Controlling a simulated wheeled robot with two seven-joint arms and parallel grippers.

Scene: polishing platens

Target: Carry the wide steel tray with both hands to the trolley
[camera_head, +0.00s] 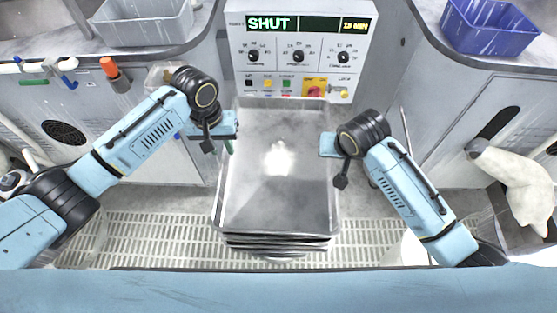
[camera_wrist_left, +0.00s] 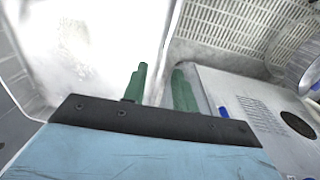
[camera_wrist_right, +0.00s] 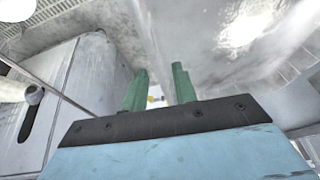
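The wide steel tray (camera_head: 279,190) lies in the middle of the head view, in front of the control panel. My left gripper (camera_head: 229,146) is at its left rim. In the left wrist view its green fingers (camera_wrist_left: 158,88) stand apart, with the tray's edge (camera_wrist_left: 166,50) running between them. My right gripper (camera_head: 325,146) is at the right rim. In the right wrist view its green fingers (camera_wrist_right: 160,88) also stand apart, with a gap between them, close to the tray wall (camera_wrist_right: 150,40). I cannot make out a trolley.
A control panel (camera_head: 300,45) reading SHUT stands behind the tray. Layered metal edges (camera_head: 278,244) show under the tray's near end. A grey bin (camera_head: 143,22) is at the back left, a blue bin (camera_head: 488,28) at the back right. Slatted floor (camera_head: 150,232) lies around the tray.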

